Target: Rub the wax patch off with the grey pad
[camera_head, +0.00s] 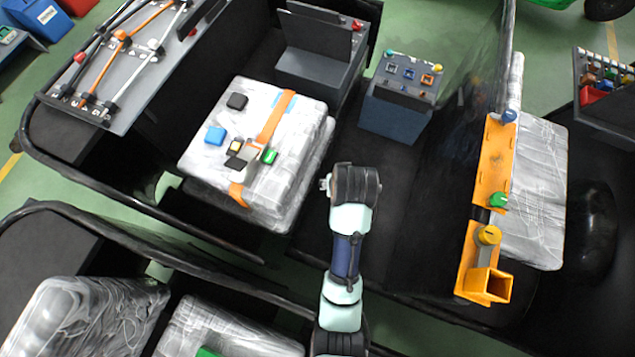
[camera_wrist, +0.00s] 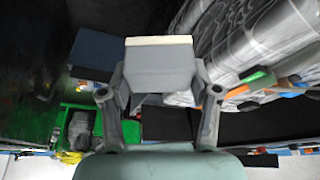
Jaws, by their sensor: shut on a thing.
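The grey pad (camera_wrist: 160,72), a box-like grey block with a pale cream strip along its far edge, is in my gripper (camera_wrist: 160,84) in the wrist view. One finger presses on each side of it. In the head view my arm's end hangs over the dark floor, right of the wrapped seat block (camera_head: 300,190), and hides the pad and fingers. I cannot pick out the wax patch for sure. A small light blue patch (camera_head: 283,101) shows near the orange strap on the seat block.
Small blue, black and green pieces lie on the seat block beside the orange strap (camera_head: 270,122). A blue-grey box with switches (camera_head: 395,110) stands behind my arm. An orange bracket with knobs (camera_head: 493,160) is at right. Dark rails cross at left.

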